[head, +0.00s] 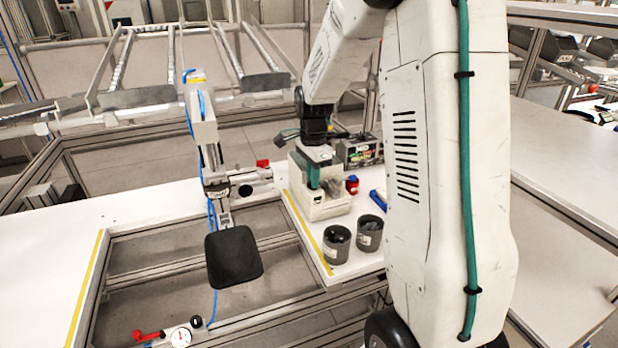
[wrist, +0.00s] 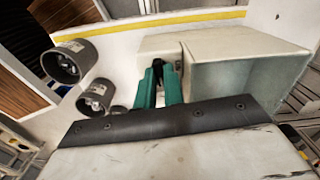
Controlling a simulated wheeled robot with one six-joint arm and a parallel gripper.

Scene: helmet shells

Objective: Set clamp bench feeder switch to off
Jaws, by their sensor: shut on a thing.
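The clamp bench feeder is a cream box (head: 318,206) on the white bench top in the head view. In the wrist view the feeder (wrist: 247,65) fills the upper right. My gripper (head: 314,178) points down at the feeder from above. In the wrist view its green fingers (wrist: 161,72) come together at the feeder's narrower end. They are shut on a small dark part that appears to be the feeder switch. The fingertips mostly hide it, so its on or off position cannot be told.
Two grey cups, a left one (head: 337,244) and a right one (head: 369,233), stand in front of the feeder. A red and blue item (head: 352,185) sits beside it. A clamp arm with a black pad (head: 233,257) stands left over the open frame.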

